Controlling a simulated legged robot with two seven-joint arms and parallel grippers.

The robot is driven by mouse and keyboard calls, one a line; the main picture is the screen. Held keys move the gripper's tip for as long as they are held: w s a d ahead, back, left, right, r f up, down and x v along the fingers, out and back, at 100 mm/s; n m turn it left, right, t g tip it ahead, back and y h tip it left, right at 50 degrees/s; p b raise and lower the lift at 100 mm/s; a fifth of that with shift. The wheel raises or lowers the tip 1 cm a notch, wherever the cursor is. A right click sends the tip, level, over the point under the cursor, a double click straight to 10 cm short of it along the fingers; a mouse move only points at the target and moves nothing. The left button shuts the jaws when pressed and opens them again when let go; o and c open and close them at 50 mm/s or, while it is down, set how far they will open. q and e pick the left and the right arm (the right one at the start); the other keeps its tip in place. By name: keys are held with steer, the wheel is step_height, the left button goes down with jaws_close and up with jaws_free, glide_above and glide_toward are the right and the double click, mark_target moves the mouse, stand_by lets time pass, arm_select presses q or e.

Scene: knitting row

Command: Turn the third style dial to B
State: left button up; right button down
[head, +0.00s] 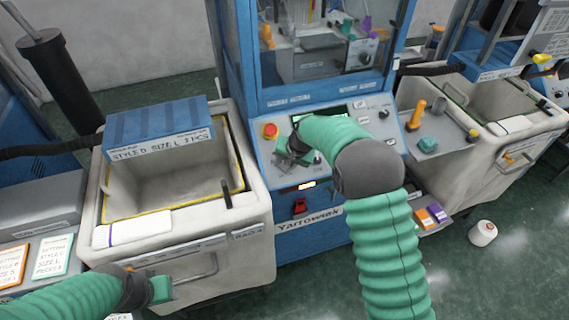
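The blue knitting machine's sloped control panel (362,132) is at the centre of the head view. It carries a small dark dial (383,114) at its right and another small knob (318,157) low, beside my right gripper. I cannot tell which is the third style dial, and its letters are too small to read. My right gripper (288,157) is over the panel's lower left; my own arm hides part of the panel and screen. Whether it touches a dial or is open cannot be seen. My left gripper (162,289) is low at the left, in front of the left bin's handle.
A red button (270,131) is left of my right gripper. A red switch (299,206) sits below the panel. A pale bin (186,243) stands left; another bin (505,148) stands right, beside a grey tray (446,137) with tools. A white cone (482,233) lies on the floor.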

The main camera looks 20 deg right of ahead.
steer(key=shift+d+r+m, duration=0.1)
steer(key=shift+r+m, duration=0.05)
steer(key=shift+m, duration=0.45)
steer(key=shift+w, duration=0.1)
steer(key=c, duration=1.1)
jaws_free()
steer(key=shift+y, duration=0.3)
steer(key=shift+o, duration=0.2)
steer(key=b+v, duration=0.1)
steer(key=v, duration=1.5)
steer(key=shift+s+r, duration=0.25)
steer(key=shift+s, duration=0.05)
